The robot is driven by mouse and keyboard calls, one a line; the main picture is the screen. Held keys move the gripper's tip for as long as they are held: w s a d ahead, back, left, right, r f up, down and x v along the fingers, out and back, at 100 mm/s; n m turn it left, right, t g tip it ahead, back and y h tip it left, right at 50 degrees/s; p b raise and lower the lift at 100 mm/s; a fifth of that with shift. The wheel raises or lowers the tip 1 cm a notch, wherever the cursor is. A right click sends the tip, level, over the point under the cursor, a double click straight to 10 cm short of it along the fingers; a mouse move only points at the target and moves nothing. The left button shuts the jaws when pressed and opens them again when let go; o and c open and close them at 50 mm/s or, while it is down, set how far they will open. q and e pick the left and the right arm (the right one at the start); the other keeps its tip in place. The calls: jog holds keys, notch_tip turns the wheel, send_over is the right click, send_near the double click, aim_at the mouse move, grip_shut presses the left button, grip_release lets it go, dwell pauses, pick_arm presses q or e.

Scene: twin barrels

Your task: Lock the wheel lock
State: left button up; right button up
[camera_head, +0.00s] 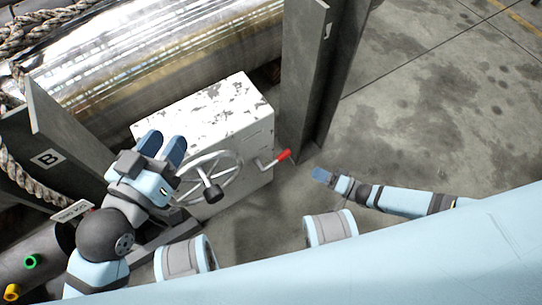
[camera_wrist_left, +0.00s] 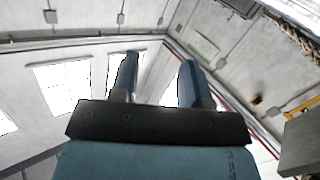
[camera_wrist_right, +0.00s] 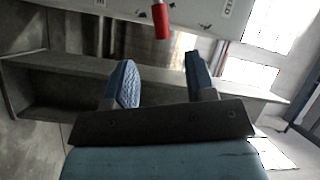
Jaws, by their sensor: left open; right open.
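A grey spoked handwheel (camera_head: 213,157) with a dark knob is on the front of a worn white box (camera_head: 228,112). A lever with a red grip (camera_head: 284,156), probably the wheel lock, sticks out from the same face, right of the wheel. The red grip also shows in the right wrist view (camera_wrist_right: 161,20), beyond my right fingers and above them. My left gripper (camera_head: 164,148) is open and empty, raised at the wheel's upper left. In the left wrist view its fingers (camera_wrist_left: 157,80) point up at the ceiling. My right gripper (camera_head: 321,174) is open and empty, right of the red grip and apart from it.
A dark steel post (camera_head: 308,80) stands right behind the box. A plate marked B (camera_head: 48,158) and rope (camera_head: 30,185) are at the left. A shiny barrel (camera_head: 150,50) lies behind. The concrete floor (camera_head: 430,110) at the right is clear.

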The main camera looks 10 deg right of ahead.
aim_at(281, 157)
jog(key=b+x, duration=0.4)
jog(key=x, duration=0.9)
jog(key=shift+w+a, duration=0.15)
jog(key=shift+a, duration=0.05)
pick_arm(q)
jog(key=w+m, duration=0.1)
jog(key=w+a+m+t, duration=0.1)
jog(key=shift+r+m+t+h, duration=0.2)
jog(key=shift+m+t+h, duration=0.1)
jog(key=shift+a, duration=0.1)
pick_arm(e)
grip_shut()
